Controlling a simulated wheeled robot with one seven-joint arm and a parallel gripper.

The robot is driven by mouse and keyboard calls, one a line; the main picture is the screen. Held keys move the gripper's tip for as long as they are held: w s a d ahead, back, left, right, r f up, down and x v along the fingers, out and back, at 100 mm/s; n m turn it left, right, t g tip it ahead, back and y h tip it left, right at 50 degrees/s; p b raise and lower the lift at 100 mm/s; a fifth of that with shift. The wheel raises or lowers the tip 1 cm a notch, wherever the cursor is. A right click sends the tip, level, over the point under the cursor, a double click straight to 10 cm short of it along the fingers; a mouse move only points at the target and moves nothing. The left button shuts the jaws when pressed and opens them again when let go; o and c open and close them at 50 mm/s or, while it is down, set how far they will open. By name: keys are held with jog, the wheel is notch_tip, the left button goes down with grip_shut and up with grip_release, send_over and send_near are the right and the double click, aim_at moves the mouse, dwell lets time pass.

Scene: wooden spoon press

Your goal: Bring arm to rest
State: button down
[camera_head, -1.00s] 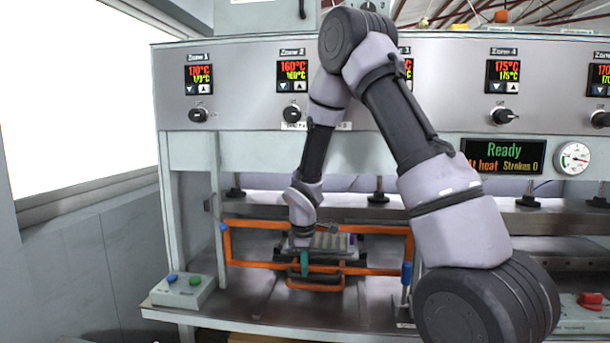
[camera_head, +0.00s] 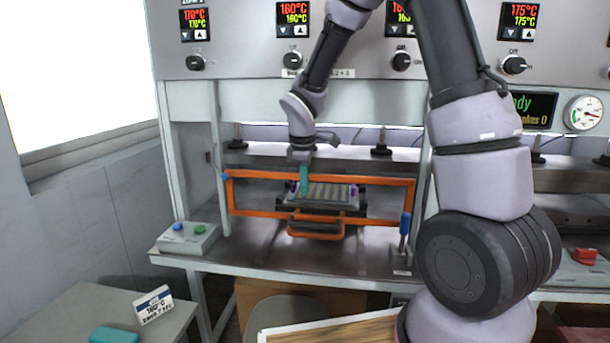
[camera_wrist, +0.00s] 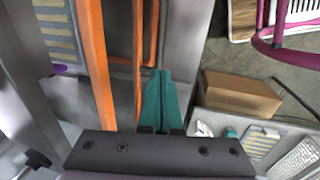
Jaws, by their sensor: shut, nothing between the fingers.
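My gripper (camera_head: 304,180) has teal fingers and points down in front of the press, at the orange guard frame (camera_head: 259,215). In the head view its fingers overlap the near part of the grooved mould plate (camera_head: 334,194); I cannot tell the exact gap. In the wrist view the teal fingers (camera_wrist: 160,98) lie together with nothing between them, beside the orange bar (camera_wrist: 95,60). My arm reaches from the right, bent up and over.
A two-button box (camera_head: 188,238) stands at the left of the press table. A side table (camera_head: 70,315) holds a sign (camera_head: 153,305) and a teal item (camera_head: 114,335). A blue-topped lever (camera_head: 404,228) stands at the frame's right. A cardboard box (camera_wrist: 240,92) sits on the floor.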

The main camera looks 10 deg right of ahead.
jog(key=s+d+r+m+t+y, duration=0.1)
jog(key=s+d+r+m, duration=0.35)
jog(key=r, duration=0.35)
jog(key=s+d+r+m+t, duration=0.1)
jog(key=s+d+r+m, duration=0.2)
jog(key=s+r+m, duration=0.45)
jog(key=s+d+r+m+t+y, duration=0.1)
jog(key=s+d+r+m+t, duration=0.1)
jog(key=s+r+m, duration=0.4)
jog(key=s+r+t, duration=0.1)
jog(key=s, duration=0.3)
jog(key=shift+s+d+r+y, duration=0.15)
jog(key=shift+s+d+y, duration=0.05)
jog(key=shift+d+y, duration=0.2)
